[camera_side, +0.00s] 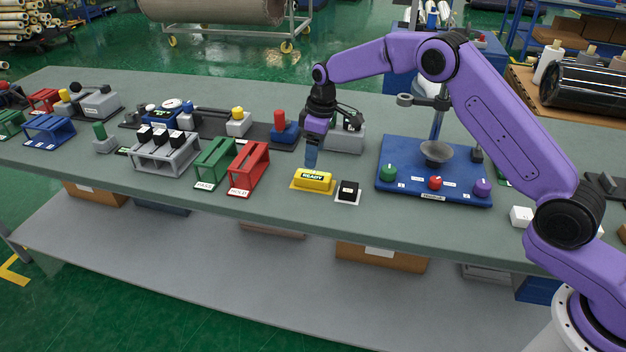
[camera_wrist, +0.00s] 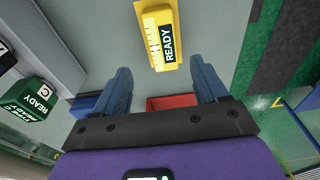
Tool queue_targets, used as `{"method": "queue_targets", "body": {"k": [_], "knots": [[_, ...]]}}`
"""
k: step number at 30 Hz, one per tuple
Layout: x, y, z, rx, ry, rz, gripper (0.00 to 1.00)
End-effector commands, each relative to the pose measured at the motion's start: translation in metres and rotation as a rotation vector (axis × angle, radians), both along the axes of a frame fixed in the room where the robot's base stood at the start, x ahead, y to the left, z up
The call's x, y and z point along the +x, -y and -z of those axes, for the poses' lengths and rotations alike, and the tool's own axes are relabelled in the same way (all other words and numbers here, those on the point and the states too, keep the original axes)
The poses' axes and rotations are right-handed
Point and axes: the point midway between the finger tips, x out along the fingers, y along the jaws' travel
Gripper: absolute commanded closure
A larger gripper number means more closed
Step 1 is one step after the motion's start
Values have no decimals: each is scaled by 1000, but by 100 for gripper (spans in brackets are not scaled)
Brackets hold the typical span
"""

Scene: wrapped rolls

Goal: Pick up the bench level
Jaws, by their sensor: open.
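A yellow block with a dark READY label (camera_side: 314,180) lies on the bench near its front edge. It is the likeliest bench level, though its shape alone does not make this certain. In the wrist view the yellow block (camera_wrist: 158,36) is at the top centre, beyond the fingertips. My gripper (camera_side: 311,164) points down just above and behind the block, its blue fingers apart. In the wrist view the gripper (camera_wrist: 163,82) has nothing held between its fingers. Any contact with the block cannot be told.
A small black-topped white piece (camera_side: 348,191) sits right beside the block. A red frame (camera_side: 249,169) and a green frame (camera_side: 217,164) stand to the left. A blue panel with knobs (camera_side: 405,177) lies to the right. The bench's front edge is close.

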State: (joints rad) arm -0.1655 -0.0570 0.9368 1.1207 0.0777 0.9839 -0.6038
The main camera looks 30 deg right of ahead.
Motion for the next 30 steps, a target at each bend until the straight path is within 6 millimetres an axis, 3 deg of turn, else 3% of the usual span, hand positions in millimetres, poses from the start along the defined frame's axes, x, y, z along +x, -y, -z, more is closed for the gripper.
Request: {"method": "queue_targets", "body": {"k": [3,11,20,30], "knots": [[1,-1,17,-1,-2,0,28],[0,-2,33,-1,-2,0,28],[-3,-4,72,-1,-2,1,28],[-2,-5,77,0,1,1,28]]}}
